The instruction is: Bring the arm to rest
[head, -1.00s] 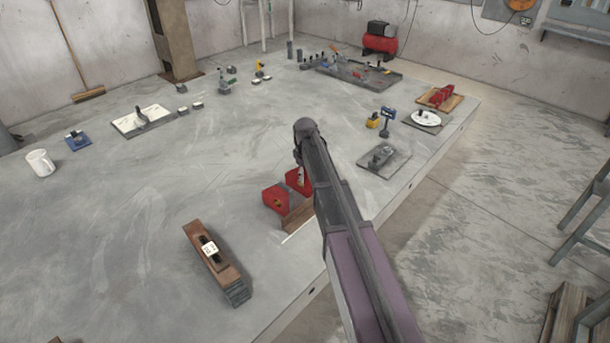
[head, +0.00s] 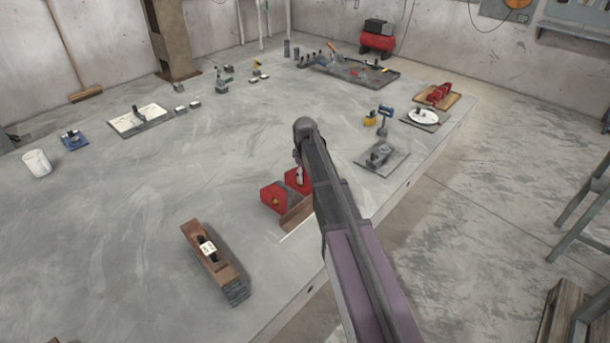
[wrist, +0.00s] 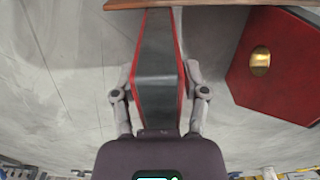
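In the head view my arm reaches over the table (head: 115,215), and my gripper (head: 299,176) is low among red blocks near its right edge. In the wrist view my gripper (wrist: 159,78) has one finger on each side of a red block with a dark grey face (wrist: 157,50). The fingers lie very close to its sides; I cannot tell whether they press on it. A second red block (wrist: 273,65) with a brass knob stands to the right, apart from the fingers. It shows left of my gripper in the head view (head: 273,196).
A brown strip (head: 296,214) lies close in front of the red blocks. A wooden plane (head: 208,255) lies nearer the camera. A grey plate with a dark fixture (head: 382,157) is to the right. The table's middle left is clear.

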